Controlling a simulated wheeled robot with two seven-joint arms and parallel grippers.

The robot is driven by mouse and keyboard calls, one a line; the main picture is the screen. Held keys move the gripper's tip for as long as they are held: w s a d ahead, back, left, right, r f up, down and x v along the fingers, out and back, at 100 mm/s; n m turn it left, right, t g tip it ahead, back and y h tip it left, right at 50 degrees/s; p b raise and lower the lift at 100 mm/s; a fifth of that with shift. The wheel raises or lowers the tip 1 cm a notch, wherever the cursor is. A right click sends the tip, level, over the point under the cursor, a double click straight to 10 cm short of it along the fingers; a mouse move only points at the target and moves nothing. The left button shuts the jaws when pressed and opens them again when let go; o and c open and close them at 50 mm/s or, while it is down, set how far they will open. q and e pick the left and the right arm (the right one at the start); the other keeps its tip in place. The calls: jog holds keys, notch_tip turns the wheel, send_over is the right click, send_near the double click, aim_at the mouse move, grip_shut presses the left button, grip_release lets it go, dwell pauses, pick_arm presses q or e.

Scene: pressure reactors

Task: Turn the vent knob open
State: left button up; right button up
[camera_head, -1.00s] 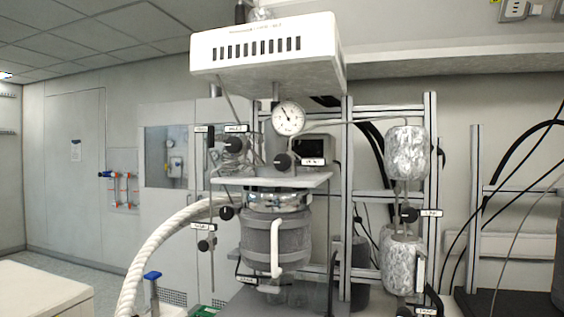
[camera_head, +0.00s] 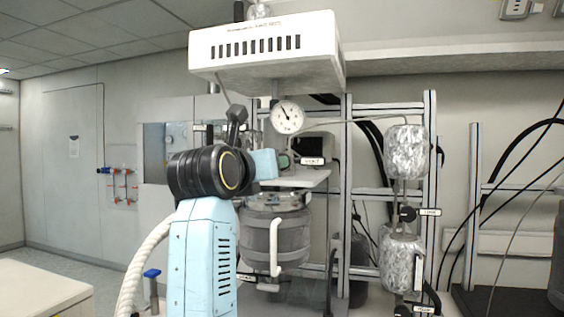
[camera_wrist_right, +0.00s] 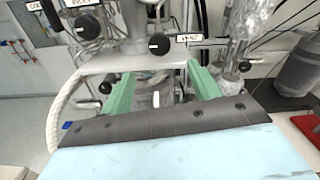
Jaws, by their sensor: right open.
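The vent knob (camera_wrist_right: 159,44) is a round black knob with a pale mark, beside the VENT label (camera_wrist_right: 188,38) in the right wrist view. It sits above the front edge of a light plate. My right gripper (camera_wrist_right: 160,70) is open, its two green fingers apart and nothing between them. The knob appears just beyond the fingertips, roughly centred between them; I see no contact. In the head view the vent label (camera_head: 312,161) shows, but my arm mostly hides the knob. My left gripper is not in view.
The reactor vessel (camera_head: 275,235) hangs below the plate (camera_wrist_right: 150,63). A pressure gauge (camera_head: 287,117) and a white overhead box (camera_head: 265,50) are above. The inlet knob (camera_wrist_right: 88,25) is left of the vent knob. Foil-wrapped cylinders (camera_head: 405,152) stand at right.

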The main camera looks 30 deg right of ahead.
jog(key=shift+p+x, duration=1.6)
jog(key=shift+x, duration=5)
jog(key=shift+a, duration=0.1)
jog(key=shift+c, duration=0.2)
jog(key=c, duration=0.9)
